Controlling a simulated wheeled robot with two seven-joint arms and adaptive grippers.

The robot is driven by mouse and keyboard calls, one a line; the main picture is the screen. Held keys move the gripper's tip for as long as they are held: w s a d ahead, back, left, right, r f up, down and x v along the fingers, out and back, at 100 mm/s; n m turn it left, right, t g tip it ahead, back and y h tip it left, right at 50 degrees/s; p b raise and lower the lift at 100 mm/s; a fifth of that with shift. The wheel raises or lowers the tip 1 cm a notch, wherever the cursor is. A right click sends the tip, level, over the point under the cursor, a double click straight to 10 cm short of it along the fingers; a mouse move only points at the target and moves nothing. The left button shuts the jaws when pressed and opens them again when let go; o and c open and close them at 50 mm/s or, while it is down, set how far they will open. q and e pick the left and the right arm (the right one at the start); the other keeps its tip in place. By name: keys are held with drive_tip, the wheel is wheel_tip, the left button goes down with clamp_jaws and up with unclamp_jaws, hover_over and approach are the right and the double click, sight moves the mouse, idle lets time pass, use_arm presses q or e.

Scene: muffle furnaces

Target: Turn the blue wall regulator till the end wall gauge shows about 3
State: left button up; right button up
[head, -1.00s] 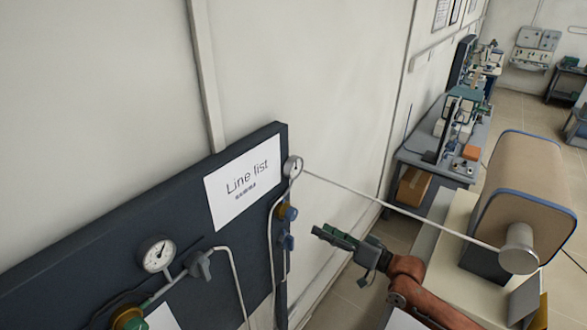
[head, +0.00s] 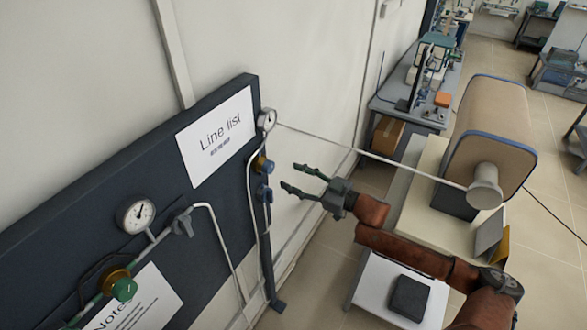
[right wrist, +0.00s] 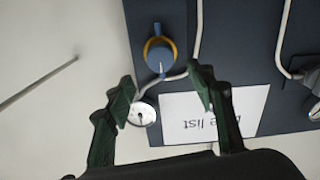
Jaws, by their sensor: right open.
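The blue wall regulator (head: 264,166) is a small blue knob with a brass-coloured collar near the right end of the dark wall panel. It also shows in the right wrist view (right wrist: 159,60), ahead of the fingers and apart from them. A round white gauge (head: 267,119) sits just above it at the panel's end; it shows in the right wrist view (right wrist: 141,113) too. Its reading is too small to tell. My right gripper (head: 297,178) is open and empty, its green fingers pointing left at the panel, to the right of the regulator. My left gripper is out of view.
A blue fitting (head: 264,193) sits below the regulator. Another gauge (head: 136,214) and a green knob (head: 124,289) are on the panel's left part. A thin pipe (head: 370,155) runs from the panel to a beige furnace (head: 492,130). A white stand (head: 370,285) is below my right arm.

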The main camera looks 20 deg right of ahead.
sight(272, 168)
drive_tip(key=p+x, duration=0.2)
drive_tip(key=x, duration=0.4)
drive_tip(key=shift+w+a+r, duration=0.1)
drive_tip(key=shift+w+a, duration=0.4)
drive_tip(key=shift+w, duration=0.15)
drive_tip(key=c, duration=1.2)
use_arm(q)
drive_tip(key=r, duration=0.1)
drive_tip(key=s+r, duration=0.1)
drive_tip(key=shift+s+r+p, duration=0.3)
use_arm(e)
drive_tip(key=shift+o, duration=0.2)
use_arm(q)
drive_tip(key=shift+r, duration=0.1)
use_arm(e)
drive_tip(key=shift+n, duration=0.4)
